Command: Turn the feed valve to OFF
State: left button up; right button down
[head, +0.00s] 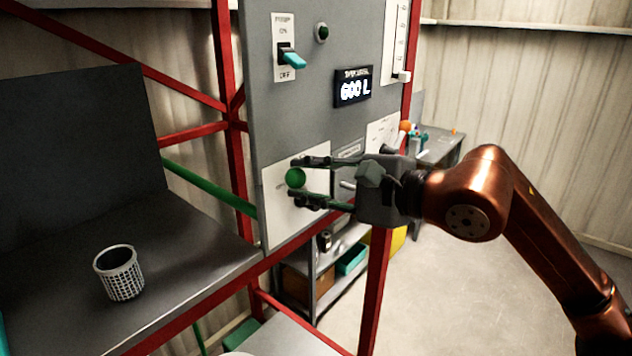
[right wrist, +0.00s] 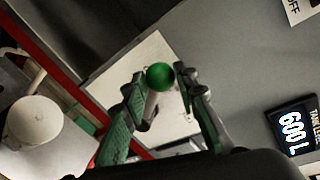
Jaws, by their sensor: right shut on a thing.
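The feed valve's handle shows as a green ball knob (head: 295,178) on a white label plate (head: 279,222), low on the grey panel. In the right wrist view the green knob (right wrist: 160,76) sits on a pale rod in front of the white plate (right wrist: 150,50). My right gripper (head: 305,180) reaches in from the right, its two fingers above and below the knob. In the right wrist view the fingers (right wrist: 162,88) stand either side of the handle, shut on it. The plate's markings are too blurred to read. My left gripper is not in view.
The grey panel (head: 300,110) also carries a teal-lever switch (head: 292,58), a green lamp (head: 322,32) and a display (head: 353,87) reading 600 L. A white mesh basket (head: 120,272) stands on the dark shelf at left. Red frame posts (head: 375,290) run beside and below the panel.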

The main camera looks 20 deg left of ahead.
jog(key=shift+s+a+f+n+b, duration=0.2)
jog(key=shift+s+f+n+b, duration=0.3)
jog(key=shift+n, duration=0.2)
jog(key=shift+s+a+f+n+t, duration=0.1)
jog(key=shift+s+n+t, duration=0.05)
jog(key=shift+n+t, duration=0.15)
jog(key=c, duration=1.5)
grip_release()
jog(key=shift+c, duration=0.2)
jog(key=v, duration=1.2)
